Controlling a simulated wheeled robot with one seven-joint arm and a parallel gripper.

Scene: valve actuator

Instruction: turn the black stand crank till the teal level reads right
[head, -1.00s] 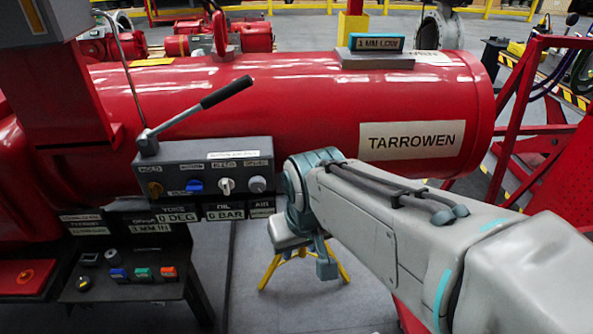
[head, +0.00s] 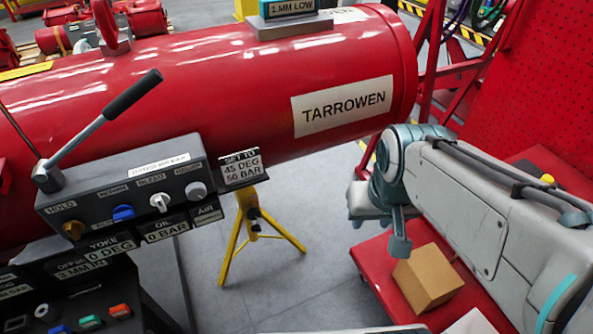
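The teal level (head: 293,8) sits on top of the red cylinder (head: 230,75) at the top edge of the head view, partly cut off; its display reads "1 MM LOW". A yellow tripod stand (head: 237,240) is on the floor under the cylinder. A small black part (head: 253,213) at its column may be the crank; it is too small to tell. My gripper (head: 385,225) is in the air right of the stand, well apart from it, in front of the cylinder's right end. Its fingers are mostly seen from behind, so their opening is unclear.
A grey control box (head: 130,190) with a black-handled lever (head: 130,95) is at left. A card (head: 241,168) beside it reads "SET TO 45 DEG 50 BAR". A red cart (head: 378,277) with a cardboard box (head: 427,277) is below my gripper. Floor around the tripod is clear.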

